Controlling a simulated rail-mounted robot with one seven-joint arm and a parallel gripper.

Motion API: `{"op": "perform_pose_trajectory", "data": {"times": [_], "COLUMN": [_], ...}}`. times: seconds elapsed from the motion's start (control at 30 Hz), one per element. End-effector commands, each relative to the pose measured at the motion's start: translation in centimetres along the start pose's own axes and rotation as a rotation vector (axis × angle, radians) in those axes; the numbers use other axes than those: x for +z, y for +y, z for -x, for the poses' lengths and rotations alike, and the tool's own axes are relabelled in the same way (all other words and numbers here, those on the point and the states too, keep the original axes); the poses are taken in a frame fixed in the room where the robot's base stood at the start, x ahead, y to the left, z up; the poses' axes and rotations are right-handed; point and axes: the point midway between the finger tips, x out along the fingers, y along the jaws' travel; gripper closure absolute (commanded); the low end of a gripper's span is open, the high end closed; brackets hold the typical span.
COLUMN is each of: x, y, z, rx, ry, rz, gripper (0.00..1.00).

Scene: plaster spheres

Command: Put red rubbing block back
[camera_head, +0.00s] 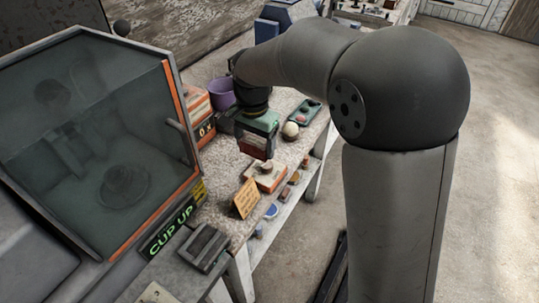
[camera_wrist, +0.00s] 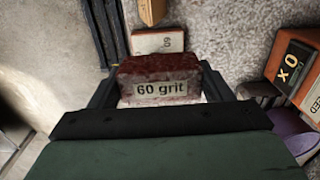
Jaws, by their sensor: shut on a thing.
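A dark red rubbing block (camera_wrist: 160,82) with a "60 grit" label sits between my gripper's fingers in the wrist view. My gripper (camera_wrist: 160,90) is shut on it, with one dark finger at each side. In the head view my gripper (camera_head: 256,140) points down over the workbench, and the block (camera_head: 253,145) shows as a dark red patch under the green gripper body. A red and white box (camera_head: 268,174) lies on the bench nearer the camera, with a small object on top; it also shows beyond the block in the wrist view (camera_wrist: 158,42).
An orange card (camera_head: 246,198) stands near the bench edge.

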Motion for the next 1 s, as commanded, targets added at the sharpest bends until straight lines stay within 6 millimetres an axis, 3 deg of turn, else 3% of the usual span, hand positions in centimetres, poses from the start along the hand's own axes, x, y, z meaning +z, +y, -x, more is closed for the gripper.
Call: {"op": "perform_pose_trajectory", "data": {"times": [0.13,0.37,0.6,1.0], "x": [-1.9,-7.4,-11.3,-13.1], "y": [-0.6,-2.0,-3.0,-3.6], "z": [-0.9,-3.3,-7.5,-10.9], "rx": [0.002,0.001,0.002,0.001], "ry": [0.000,-0.001,-0.002,-0.001], "rz": [-0.013,-0.012,-0.010,-0.007], "gripper": [0.53,0.53,0.53,0.53]}}
